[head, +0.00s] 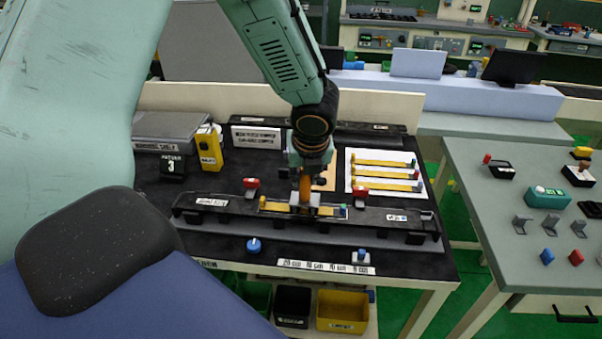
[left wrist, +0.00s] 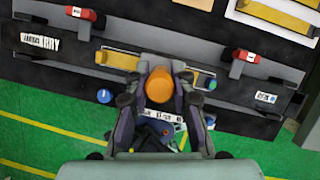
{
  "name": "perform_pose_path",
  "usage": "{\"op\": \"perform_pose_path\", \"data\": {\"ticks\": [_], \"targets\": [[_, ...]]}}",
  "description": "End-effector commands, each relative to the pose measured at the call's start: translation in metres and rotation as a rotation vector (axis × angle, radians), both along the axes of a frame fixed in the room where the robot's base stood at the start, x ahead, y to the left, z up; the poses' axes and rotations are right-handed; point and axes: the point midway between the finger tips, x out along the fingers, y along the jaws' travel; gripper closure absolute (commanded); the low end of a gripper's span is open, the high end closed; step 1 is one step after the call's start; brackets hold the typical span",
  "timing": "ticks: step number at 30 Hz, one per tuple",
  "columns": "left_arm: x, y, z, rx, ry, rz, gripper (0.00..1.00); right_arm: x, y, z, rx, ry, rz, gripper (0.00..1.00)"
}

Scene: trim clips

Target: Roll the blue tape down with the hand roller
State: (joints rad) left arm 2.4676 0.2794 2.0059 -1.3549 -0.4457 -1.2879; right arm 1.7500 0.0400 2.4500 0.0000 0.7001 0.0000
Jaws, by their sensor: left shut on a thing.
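My left gripper (head: 304,197) is over the middle of a long black trim piece (head: 400,219), shut on an upright orange handle, the hand roller (head: 305,184). In the left wrist view the roller (left wrist: 158,85) shows end-on as an orange disc between the fingers of my left gripper (left wrist: 158,98). The roller's lower end is hidden, so contact with the strip cannot be told. A yellow strip (head: 273,206) lies along the trim under the gripper, with a small blue-green patch at its right end. The blue tape itself cannot be made out clearly. My right gripper is not in view.
Red clamps (head: 250,183) and (head: 360,194) stand on either side of the gripper. A white board (head: 386,160) with yellow strips lies behind right. A blue knob (head: 253,245) is in front. A yellow box (head: 208,150) stands at left. Bins (head: 342,312) sit below.

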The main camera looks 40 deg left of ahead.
Motion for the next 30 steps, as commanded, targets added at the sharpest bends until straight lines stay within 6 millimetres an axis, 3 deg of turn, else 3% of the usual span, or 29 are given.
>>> {"op": "perform_pose_path", "data": {"ticks": [30], "targets": [[0.014, -0.026, -0.002, 0.0, 0.006, -0.002, 1.0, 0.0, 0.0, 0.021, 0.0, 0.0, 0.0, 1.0]]}}
